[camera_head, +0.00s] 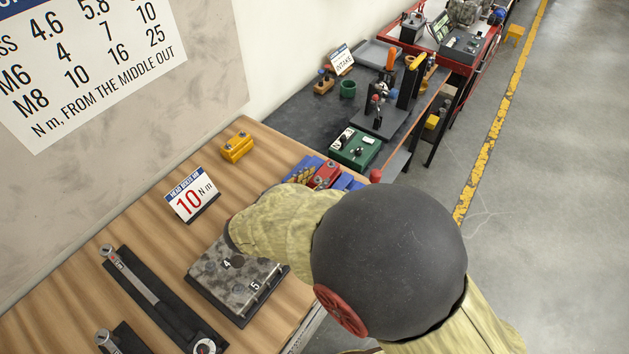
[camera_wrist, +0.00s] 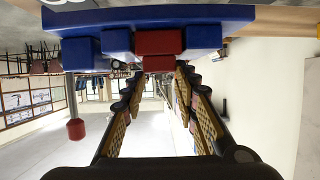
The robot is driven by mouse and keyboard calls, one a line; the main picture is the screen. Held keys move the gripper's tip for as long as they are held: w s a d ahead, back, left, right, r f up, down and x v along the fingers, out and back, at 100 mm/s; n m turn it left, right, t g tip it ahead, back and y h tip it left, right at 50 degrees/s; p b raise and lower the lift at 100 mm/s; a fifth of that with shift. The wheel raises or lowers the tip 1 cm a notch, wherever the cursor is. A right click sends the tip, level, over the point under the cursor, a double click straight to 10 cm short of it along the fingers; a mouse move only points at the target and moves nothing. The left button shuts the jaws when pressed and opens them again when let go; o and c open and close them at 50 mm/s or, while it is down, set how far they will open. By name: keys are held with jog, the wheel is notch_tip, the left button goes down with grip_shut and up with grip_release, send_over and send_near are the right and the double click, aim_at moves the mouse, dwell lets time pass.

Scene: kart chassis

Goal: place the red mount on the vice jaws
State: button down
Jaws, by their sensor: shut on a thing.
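The red mount (camera_head: 325,174) is at the blue vice (camera_head: 305,166) at the bench's far right end, partly hidden behind my arm. In the wrist view the red mount (camera_wrist: 158,43) is between the vice's blue blocks (camera_wrist: 117,41), at the tips of my gripper (camera_wrist: 161,70). The gripper's fingers are closed on the mount. The wrist view is upside down, so whether the mount rests fully on the jaws cannot be told. In the head view my arm hides the gripper.
A yellow mount (camera_head: 237,147) sits on the wooden bench. A 10 N m sign (camera_head: 191,197), a grey block plate (camera_head: 232,270) and a torque wrench (camera_head: 146,285) are nearer. The vice's red-knobbed handle (camera_wrist: 76,129) sticks out beside the gripper. A dark bench (camera_head: 300,112) stands beyond.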

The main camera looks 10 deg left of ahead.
jog(key=c, duration=1.5)
grip_release()
jog(key=shift+f, duration=0.1)
jog(key=shift+o, duration=0.6)
jog(key=shift+s+a+r, duration=0.1)
jog(key=shift+s+r, duration=0.15)
jog(key=p+v, duration=0.3)
jog(key=v, duration=0.8)
jog(key=shift+s, duration=0.25)
